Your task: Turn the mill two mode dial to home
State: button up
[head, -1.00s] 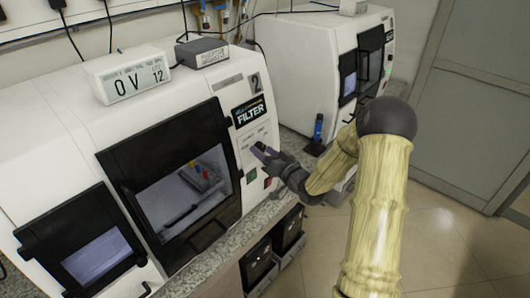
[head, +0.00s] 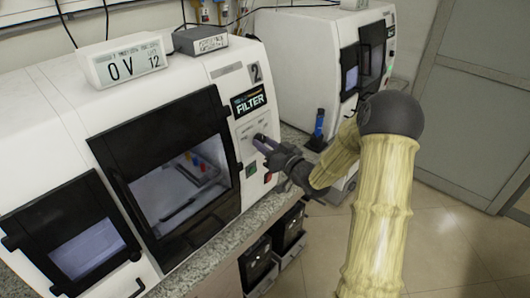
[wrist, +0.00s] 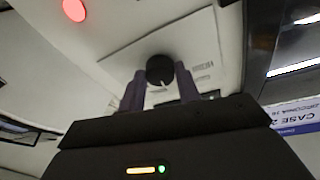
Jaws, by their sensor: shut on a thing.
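Mill two is the white machine (head: 190,88) with a "2" and a FILTER label on its front. Its mode dial is a small dark round knob (wrist: 160,69) on a light plate in the wrist view, with a pale pointer mark facing toward my gripper. My gripper (head: 260,140) is at the machine's front panel, right of the large window. In the wrist view my gripper's two fingers (wrist: 158,88) are on either side of the dial, shut on it. The dial is hidden by the fingers in the head view, and the plate's lettering is too blurred to read.
A red button (wrist: 74,10) is near the dial, with a green button (head: 251,171) beside it in the head view. A second white machine (head: 300,60) stands behind. A blue bottle (head: 319,123) stands right of the panel. Open floor (head: 440,240) lies right.

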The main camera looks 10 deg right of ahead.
jog(key=shift+w+d+f+n+g+y+b, duration=0.1)
jog(key=shift+n+g+y+b, duration=0.45)
jog(key=shift+n+b, duration=2.05)
jog(key=shift+w+d+r+n+g+y+b, duration=0.25)
jog(key=shift+n+y+b, duration=0.55)
jog(key=shift+n+b, duration=1.85)
jog(key=shift+s+f+n+g+y+b, duration=0.1)
jog(key=shift+f+n+g+y+b, duration=0.35)
jog(key=shift+n+b, duration=2.15)
jog(key=shift+r, duration=0.3)
jog(key=o, duration=1)
